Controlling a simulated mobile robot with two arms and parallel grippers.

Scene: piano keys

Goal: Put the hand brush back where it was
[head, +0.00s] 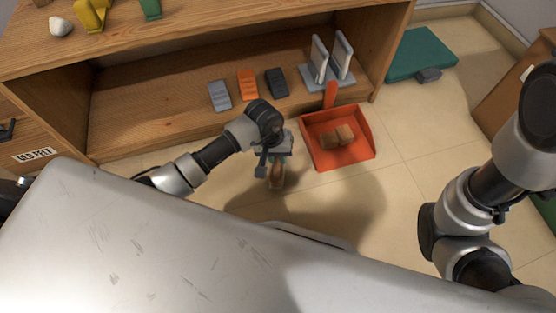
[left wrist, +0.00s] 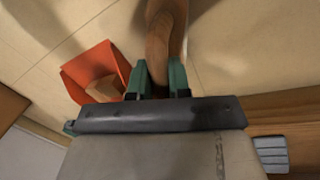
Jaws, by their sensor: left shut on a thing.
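The hand brush (head: 277,180) shows as a brown, wood-coloured piece below my left gripper (head: 274,160), over the floor just left of the dustpan. In the left wrist view my left gripper (left wrist: 162,80) has its green fingers shut on the brush (left wrist: 160,38), which extends away from them. The brush's far end is cut off in that view, and its bristles cannot be made out. An orange dustpan (head: 360,154) lies on the floor with brown blocks in it; it also shows in the left wrist view (left wrist: 84,62). My right gripper is not in view; only parts of my right arm show.
A wooden shelf unit (head: 165,98) stands behind, with grey, orange and dark pieces (head: 247,84) and a grey upright rack (head: 330,65) on its lower board. A green mat (head: 420,52) lies at the back right. Tiled floor is clear right of the dustpan.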

